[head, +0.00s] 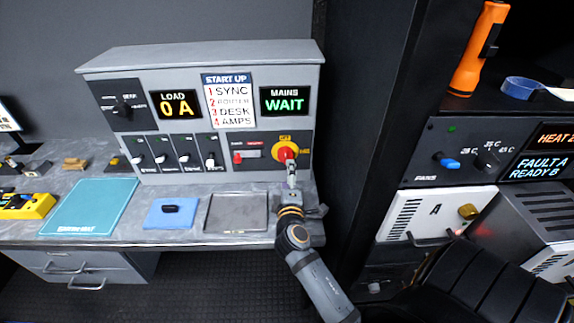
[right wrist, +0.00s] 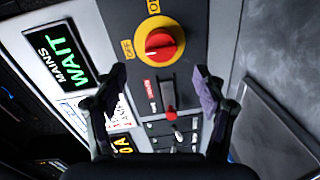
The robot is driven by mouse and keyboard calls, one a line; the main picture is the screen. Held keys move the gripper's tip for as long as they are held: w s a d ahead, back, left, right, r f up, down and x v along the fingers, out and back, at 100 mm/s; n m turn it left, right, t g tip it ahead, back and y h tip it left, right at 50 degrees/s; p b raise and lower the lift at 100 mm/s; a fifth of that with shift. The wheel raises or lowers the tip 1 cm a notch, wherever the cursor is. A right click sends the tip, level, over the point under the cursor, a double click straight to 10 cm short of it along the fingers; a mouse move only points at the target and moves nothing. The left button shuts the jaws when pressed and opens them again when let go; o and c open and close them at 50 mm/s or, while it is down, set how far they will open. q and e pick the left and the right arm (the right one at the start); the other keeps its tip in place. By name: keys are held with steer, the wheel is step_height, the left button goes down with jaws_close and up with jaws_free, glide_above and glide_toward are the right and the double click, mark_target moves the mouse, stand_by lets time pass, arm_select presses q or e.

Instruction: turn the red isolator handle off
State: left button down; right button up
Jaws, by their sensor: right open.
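The red isolator handle (head: 285,153) sits on a round yellow plate at the lower right of the grey console's face. In the right wrist view the handle (right wrist: 159,43) is ahead of my fingertips, with an OFF label (right wrist: 127,50) to its left and an ON label above it. I cannot tell clearly which way its grip points. My right gripper (head: 291,168) is just in front of and below the handle in the head view. In the right wrist view the gripper (right wrist: 160,76) is open and empty, its fingers apart from the handle. My left gripper is out of view.
A small red switch (right wrist: 170,113) is beside the isolator on the same panel. The MAINS display (head: 284,100) above reads WAIT. A dark rack wall (head: 370,120) rises close on the right.

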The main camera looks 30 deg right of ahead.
steer(key=v, duration=0.3)
steer(key=shift+s+a, duration=0.1)
steer(key=shift+s, duration=0.1)
